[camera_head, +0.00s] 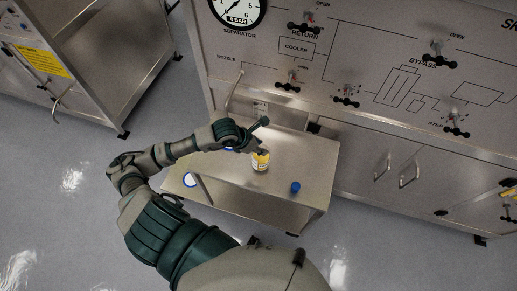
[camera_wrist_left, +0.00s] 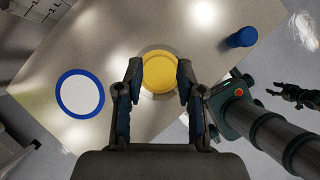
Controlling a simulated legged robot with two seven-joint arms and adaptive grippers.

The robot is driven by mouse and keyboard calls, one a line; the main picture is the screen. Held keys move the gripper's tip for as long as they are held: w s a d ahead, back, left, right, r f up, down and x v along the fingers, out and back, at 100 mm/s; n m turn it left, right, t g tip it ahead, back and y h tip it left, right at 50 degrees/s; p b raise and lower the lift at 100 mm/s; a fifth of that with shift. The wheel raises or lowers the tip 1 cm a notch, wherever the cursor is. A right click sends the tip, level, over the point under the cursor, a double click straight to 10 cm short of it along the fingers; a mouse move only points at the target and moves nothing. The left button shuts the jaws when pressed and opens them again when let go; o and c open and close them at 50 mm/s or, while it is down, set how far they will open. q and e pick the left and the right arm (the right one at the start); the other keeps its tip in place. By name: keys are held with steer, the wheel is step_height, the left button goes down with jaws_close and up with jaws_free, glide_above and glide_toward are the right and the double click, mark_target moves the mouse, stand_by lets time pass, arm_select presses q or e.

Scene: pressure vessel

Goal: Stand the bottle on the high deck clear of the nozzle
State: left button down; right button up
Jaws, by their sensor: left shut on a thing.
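The bottle (camera_head: 261,163) has a yellow top and a pale body with a yellow label, and looks upright over the steel deck (camera_head: 315,160). In the left wrist view, its round yellow top (camera_wrist_left: 160,71) is between the fingers. My left gripper (camera_head: 259,150) is shut on the bottle; it also shows in the wrist view (camera_wrist_left: 158,88). I cannot tell whether the bottle's base touches the deck. A thin bent pipe (camera_head: 233,88) by the NOZZLE label is on the panel behind. A dark gripper (camera_wrist_left: 294,95), seemingly my right, is at the wrist view's right edge; its jaws are unclear.
A small blue cylinder (camera_head: 295,187) stands on the deck near its front right. A white disc with a blue ring (camera_head: 190,180) lies at the left. The panel (camera_head: 320,70) with valves and a gauge rises behind. Bare deck lies right of the bottle.

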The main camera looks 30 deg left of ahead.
arm_select(q)
steer(key=shift+s+d+f, duration=0.1)
steer(key=shift+d+f, duration=0.2)
steer(key=shift+f, duration=0.25)
steer(key=shift+s+d+f, duration=0.1)
steer(key=shift+d+f, duration=0.15)
steer(key=shift+f, duration=0.25)
steer(key=shift+w+d+f, duration=0.1)
steer(key=shift+d, duration=0.05)
steer(key=c, duration=1)
jaws_free()
steer(key=shift+o, duration=1.4)
steer(key=shift+a, duration=0.2)
steer(key=shift+a+f, duration=0.15)
steer(key=shift+a, duration=0.35)
steer(key=shift+s+a+r, duration=0.1)
steer(key=shift+s+r, duration=0.15)
steer(key=shift+r, duration=0.25)
steer(key=v, duration=1.1)
steer(key=shift+b, duration=0.4)
arm_select(e)
steer(key=shift+d+f, duration=0.4)
steer(key=shift+d, duration=0.15)
arm_select(q)
steer(key=shift+d, duration=0.3)
arm_select(e)
steer(key=shift+a, duration=0.25)
